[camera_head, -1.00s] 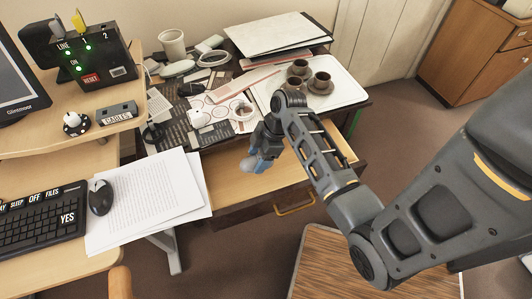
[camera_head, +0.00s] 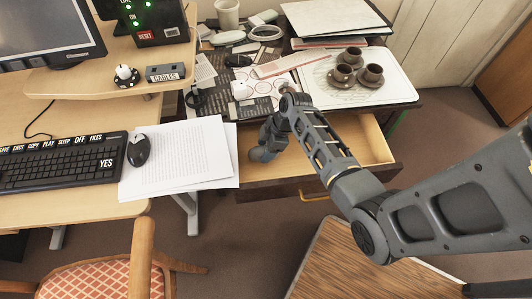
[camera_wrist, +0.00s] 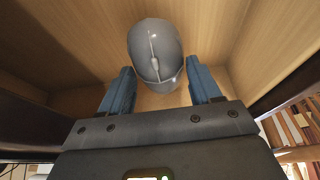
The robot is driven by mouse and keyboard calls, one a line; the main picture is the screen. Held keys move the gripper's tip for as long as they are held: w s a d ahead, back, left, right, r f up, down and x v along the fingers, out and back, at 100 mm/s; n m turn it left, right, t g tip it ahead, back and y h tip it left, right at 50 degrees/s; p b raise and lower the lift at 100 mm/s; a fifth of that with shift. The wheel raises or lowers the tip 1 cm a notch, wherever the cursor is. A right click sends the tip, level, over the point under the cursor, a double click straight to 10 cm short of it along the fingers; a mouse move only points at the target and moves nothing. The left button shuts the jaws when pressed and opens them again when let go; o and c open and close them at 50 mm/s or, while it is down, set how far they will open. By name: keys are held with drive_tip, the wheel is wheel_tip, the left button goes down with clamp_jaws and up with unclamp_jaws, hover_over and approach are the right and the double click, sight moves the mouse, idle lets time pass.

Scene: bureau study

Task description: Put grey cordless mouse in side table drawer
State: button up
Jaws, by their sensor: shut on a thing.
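The grey cordless mouse (camera_wrist: 154,52) shows in the wrist view between the two blue fingers of my gripper (camera_wrist: 160,85), which is shut on it. Pale wooden drawer walls and floor surround it there. In the head view my gripper (camera_head: 263,153) reaches down into the left part of the open side table drawer (camera_head: 372,150); its fingertips and the grey mouse are hidden there. The side table (camera_head: 402,106) stands right of the desk.
A dark mouse (camera_head: 138,150) lies beside the keyboard (camera_head: 65,162) on the desk. Papers (camera_head: 180,160) overhang the desk edge near my gripper. A tray (camera_head: 390,90) with brown cups and clutter cover the side table's top. A chair (camera_head: 110,275) stands in front.

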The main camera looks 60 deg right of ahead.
drive_tip(key=shift+f, duration=1.95)
drive_tip(key=shift+f, duration=0.15)
drive_tip(key=o, duration=1.1)
drive_tip(key=v, duration=1.2)
drive_tip(key=shift+p, duration=0.4)
drive_tip(key=shift+s, duration=0.1)
